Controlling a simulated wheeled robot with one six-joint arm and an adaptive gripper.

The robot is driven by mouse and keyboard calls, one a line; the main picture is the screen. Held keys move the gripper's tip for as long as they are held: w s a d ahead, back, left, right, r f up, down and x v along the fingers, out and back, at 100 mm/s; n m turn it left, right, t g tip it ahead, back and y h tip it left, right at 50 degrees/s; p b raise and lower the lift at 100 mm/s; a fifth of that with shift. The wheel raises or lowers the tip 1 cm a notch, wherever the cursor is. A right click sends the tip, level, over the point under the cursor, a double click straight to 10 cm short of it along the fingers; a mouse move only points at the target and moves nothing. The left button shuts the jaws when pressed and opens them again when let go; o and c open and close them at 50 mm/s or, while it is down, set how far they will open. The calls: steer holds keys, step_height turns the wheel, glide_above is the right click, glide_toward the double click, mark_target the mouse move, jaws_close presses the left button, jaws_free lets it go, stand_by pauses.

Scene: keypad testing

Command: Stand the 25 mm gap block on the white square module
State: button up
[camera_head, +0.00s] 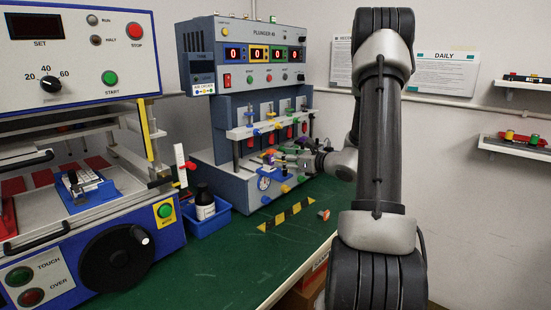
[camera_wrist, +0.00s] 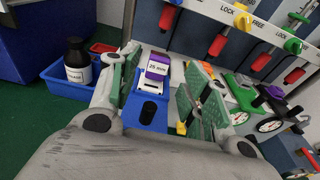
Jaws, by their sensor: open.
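The purple gap block (camera_wrist: 157,68) has a white label reading "25 mm". In the wrist view it appears upright at the far edge of the white square module (camera_wrist: 151,86), between my fingers. Whether its base rests fully on the module is hard to tell. The module sits on a blue carrier (camera_wrist: 146,112) with a dark oval hole. My gripper (camera_wrist: 164,77) is open, with a green-padded finger on each side of the block and gaps visible. In the head view my gripper (camera_head: 291,154) is at the plunger tester's front ledge, and the block is small and partly hidden.
The plunger tester (camera_head: 250,60) has colored clamps and red plungers above the work spot. Dial gauges (camera_wrist: 270,124) and a green block stand right of my fingers. A blue bin (camera_head: 207,218) with a dark bottle (camera_head: 204,200) is to the left. The green bench in front is mostly clear.

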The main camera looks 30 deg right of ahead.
steer(key=s+a+r+n+g+y, duration=0.25)
steer(key=s+a+n+g, duration=0.25)
steer(key=s+a+n, duration=0.4)
steer(key=s+a+r+n+g+y, duration=0.1)
steer(key=s+a+r+n+g, duration=0.2)
steer(key=s+a+n+g, duration=0.55)
steer(key=s+d+r+n+t+h, duration=0.1)
steer(key=s+d+r+n+h, duration=0.1)
steer(key=s+n+h, duration=0.2)
steer(key=s+d+r+n+t+h, duration=0.1)
steer(key=s+n+h, duration=0.4)
steer(key=s+n, duration=0.5)
steer(key=s+d+r, duration=0.1)
steer(key=s+d, duration=0.1)
steer(key=shift+s+r+t, duration=0.3)
steer(key=shift+s+t, duration=0.05)
steer(key=shift+s, duration=0.05)
steer(key=shift+d+n, duration=0.1)
steer(key=shift+n, duration=0.15)
steer(key=shift+c, duration=0.2)
